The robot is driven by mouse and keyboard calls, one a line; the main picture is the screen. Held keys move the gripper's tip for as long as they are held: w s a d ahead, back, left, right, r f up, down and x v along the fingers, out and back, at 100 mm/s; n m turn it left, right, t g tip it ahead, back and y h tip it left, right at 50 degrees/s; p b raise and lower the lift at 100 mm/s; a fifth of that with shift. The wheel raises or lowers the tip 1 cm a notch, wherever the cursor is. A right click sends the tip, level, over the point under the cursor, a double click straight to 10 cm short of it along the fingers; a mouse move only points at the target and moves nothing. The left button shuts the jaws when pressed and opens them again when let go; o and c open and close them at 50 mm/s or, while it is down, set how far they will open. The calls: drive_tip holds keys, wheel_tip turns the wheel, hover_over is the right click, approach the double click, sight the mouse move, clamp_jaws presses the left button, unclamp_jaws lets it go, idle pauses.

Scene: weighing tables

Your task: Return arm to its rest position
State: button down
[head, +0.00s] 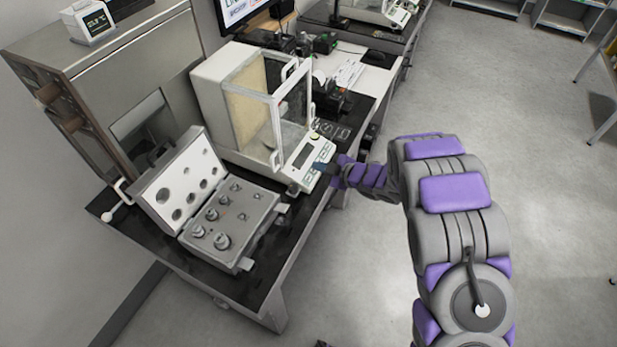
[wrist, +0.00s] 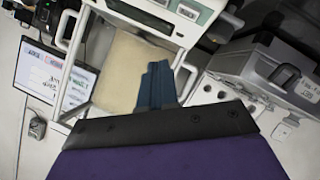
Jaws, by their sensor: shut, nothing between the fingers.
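My arm reaches in from the right in the head view, over the floor beside the table. My gripper (head: 326,169) is at the front edge of the analytical balance (head: 228,108), close to its control panel (head: 307,158). I cannot tell whether the tip touches the panel. In the wrist view my gripper's dark blue fingers (wrist: 157,84) are together with nothing between them. The balance's chamber shows behind them in the wrist view, with its pale inner wall (wrist: 126,66).
An open weight case (head: 236,258) with several metal weights stands left of the balance on the black-topped table (head: 262,296). The grey floor (head: 545,190) to the right is open.

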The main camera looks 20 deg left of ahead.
drive_tip(key=shift+w, duration=0.1)
idle(0.4)
